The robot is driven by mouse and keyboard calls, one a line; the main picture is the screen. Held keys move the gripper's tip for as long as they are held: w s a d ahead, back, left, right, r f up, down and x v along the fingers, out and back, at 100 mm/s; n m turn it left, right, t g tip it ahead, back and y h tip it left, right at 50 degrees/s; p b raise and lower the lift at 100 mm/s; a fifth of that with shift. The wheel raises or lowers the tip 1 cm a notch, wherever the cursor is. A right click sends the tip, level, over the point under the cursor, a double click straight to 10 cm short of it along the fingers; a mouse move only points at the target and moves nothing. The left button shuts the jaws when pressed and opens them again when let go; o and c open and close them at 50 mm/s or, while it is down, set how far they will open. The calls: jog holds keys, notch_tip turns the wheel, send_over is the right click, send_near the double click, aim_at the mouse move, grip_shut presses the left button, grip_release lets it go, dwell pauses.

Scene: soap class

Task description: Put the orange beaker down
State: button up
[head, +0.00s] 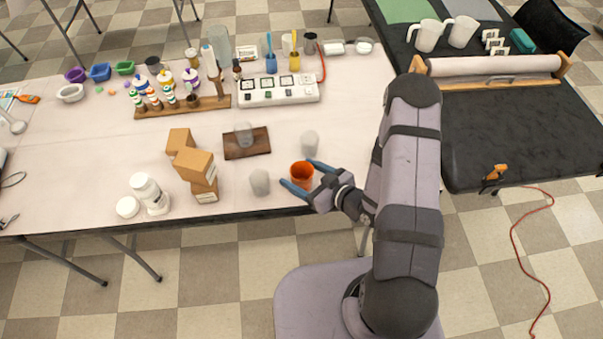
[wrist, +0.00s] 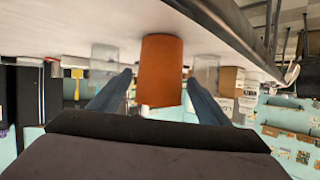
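The orange beaker (head: 302,174) stands upright near the front right of the pale table, its open rim upward. My gripper (head: 298,173) reaches in from the right, with one blue finger on either side of the beaker. In the wrist view, where the table is at the top, the orange beaker (wrist: 161,72) shows between the two fingers (wrist: 159,76). A gap shows between each finger and the beaker, so the gripper looks open. The beaker's base appears to meet the table surface.
Clear beakers stand close by, one behind (head: 310,143) and one to the left (head: 260,183). Another sits on a dark wooden board (head: 262,150). Cardboard boxes (head: 195,165) and white bottles (head: 149,194) are farther left. The front table edge is near.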

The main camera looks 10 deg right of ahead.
jog(key=shift+r, duration=0.2)
jog(key=b+v, duration=0.1)
jog(key=v, duration=1.1)
jog(key=d+f+g+h, duration=0.1)
jog(key=d, duration=0.1)
jog(key=w+d+f+g+h, duration=0.1)
jog(key=h, duration=0.1)
jog(key=w+d+f+g+h, duration=0.1)
jog(key=d, duration=0.1)
jog(key=shift+d+f+h, duration=0.25)
jog(key=shift+d+h, duration=0.05)
jog(key=shift+h, duration=0.1)
jog(key=s+d+r+m+g+h, duration=0.3)
jog(key=s+r+m+g+h, duration=0.15)
jog(key=r, duration=0.25)
jog(key=s+a+r+m+g, duration=0.2)
jog(key=s+a+r+g, duration=0.1)
jog(key=s+a+r, duration=0.2)
jog(key=s+a, duration=0.1)
jog(key=a, duration=0.1)
jog(key=shift+s+a+y, duration=0.25)
jog(key=shift+s+y, duration=0.1)
jog(key=shift+s, duration=0.05)
